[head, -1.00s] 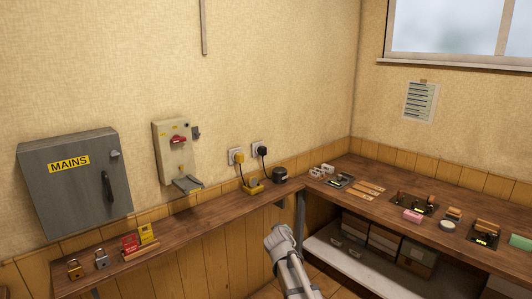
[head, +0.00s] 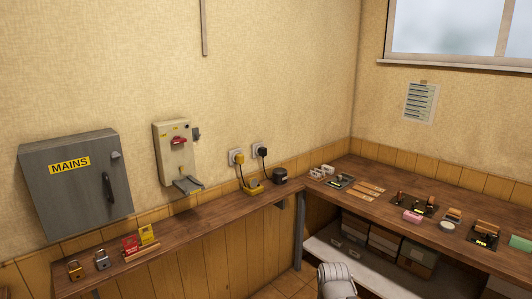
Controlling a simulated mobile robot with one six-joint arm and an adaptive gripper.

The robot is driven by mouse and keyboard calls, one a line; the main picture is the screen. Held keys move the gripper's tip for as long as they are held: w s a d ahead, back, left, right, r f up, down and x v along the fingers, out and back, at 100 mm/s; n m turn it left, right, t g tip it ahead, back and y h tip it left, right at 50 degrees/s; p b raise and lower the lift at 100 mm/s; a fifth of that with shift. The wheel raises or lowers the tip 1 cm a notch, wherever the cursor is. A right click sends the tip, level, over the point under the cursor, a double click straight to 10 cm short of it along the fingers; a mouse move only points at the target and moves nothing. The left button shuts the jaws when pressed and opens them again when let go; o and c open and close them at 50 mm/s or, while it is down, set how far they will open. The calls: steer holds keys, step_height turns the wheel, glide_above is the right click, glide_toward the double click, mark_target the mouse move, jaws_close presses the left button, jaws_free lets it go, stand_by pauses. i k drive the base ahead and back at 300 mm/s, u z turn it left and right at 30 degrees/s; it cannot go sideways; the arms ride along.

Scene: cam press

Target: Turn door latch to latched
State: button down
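A grey metal cabinet (head: 70,205) labelled MAINS hangs on the left wall, and its door looks closed. A small grey knob or latch (head: 115,155) sits near the top right of the door. A long dark handle (head: 108,190) stands roughly upright below it. I cannot tell from this distance whether either one is at latched. Only a rounded pale grey part of my arm (head: 337,280) shows at the bottom edge, well right of the cabinet. My gripper is not in view.
A beige switch box (head: 174,160) with a red handle hangs right of the cabinet. The right-hand bench (head: 440,180) carries several small items. The wall before the cabinet is unobstructed.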

mark_target(115, 155)
steer(key=u, duration=1.45)
